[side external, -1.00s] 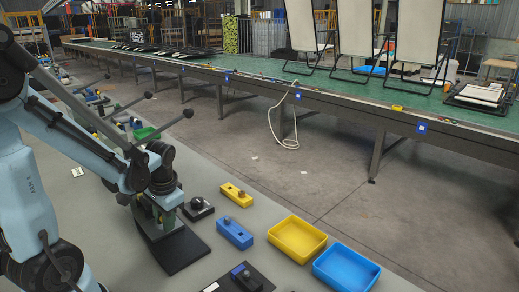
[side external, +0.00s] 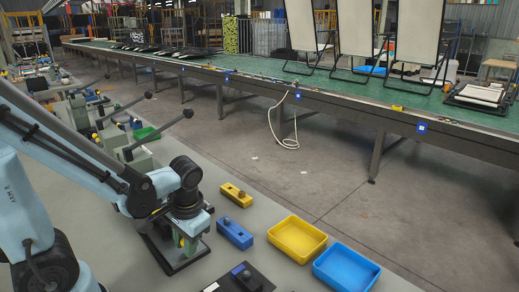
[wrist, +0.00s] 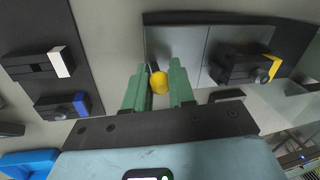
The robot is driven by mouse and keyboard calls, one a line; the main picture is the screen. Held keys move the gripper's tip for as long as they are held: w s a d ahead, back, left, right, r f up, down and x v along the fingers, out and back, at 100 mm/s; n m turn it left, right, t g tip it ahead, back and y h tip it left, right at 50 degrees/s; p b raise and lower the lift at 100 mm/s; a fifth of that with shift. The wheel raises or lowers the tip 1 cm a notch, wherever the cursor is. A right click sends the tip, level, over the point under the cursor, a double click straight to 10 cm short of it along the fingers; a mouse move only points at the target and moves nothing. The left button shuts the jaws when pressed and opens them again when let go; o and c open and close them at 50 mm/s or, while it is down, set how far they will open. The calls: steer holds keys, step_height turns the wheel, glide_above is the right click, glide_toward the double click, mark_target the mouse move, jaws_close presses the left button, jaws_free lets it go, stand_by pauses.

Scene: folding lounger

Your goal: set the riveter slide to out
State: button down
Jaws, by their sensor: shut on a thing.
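My gripper (wrist: 158,85) has green fingers, and in the wrist view they are shut on a rounded yellow knob (wrist: 159,83). The knob is over a dark base plate (wrist: 178,50) with a grey face. A black block with a yellow mark (wrist: 245,65) sits on the right of that plate. Which part is the riveter slide I cannot tell for sure. In the side external view my gripper (side external: 186,243) is low over the dark plate (side external: 168,257) at the bench's middle, and the knob is hard to make out there.
Another dark plate (wrist: 85,88) at the left of the wrist view carries black blocks with white and blue ends. In the side view a yellow block (side external: 236,195), a blue block (side external: 235,235), a yellow tray (side external: 297,255) and a blue tray (side external: 346,270) stand to the right.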

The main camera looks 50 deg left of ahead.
steer(key=shift+w+d, duration=0.15)
steer(key=shift+d, duration=1.4)
steer(key=c, duration=1)
jaws_free()
steer(key=shift+r, duration=0.15)
step_height(320, 180, up, 12)
steer(key=d, duration=0.2)
steer(key=shift+w+f, duration=0.15)
steer(key=shift+f, duration=0.05)
steer(key=shift+f, duration=0.1)
steer(key=w+t, duration=0.1)
steer(key=t, duration=0.1)
steer(key=w+m+t+h, duration=0.1)
steer(key=w+t, duration=0.1)
steer(key=t, duration=0.1)
steer(key=w+f+m+t+h, duration=0.1)
steer(key=w+t, duration=0.1)
steer(key=shift+a+f+t, duration=0.1)
steer(key=shift+t, duration=0.2)
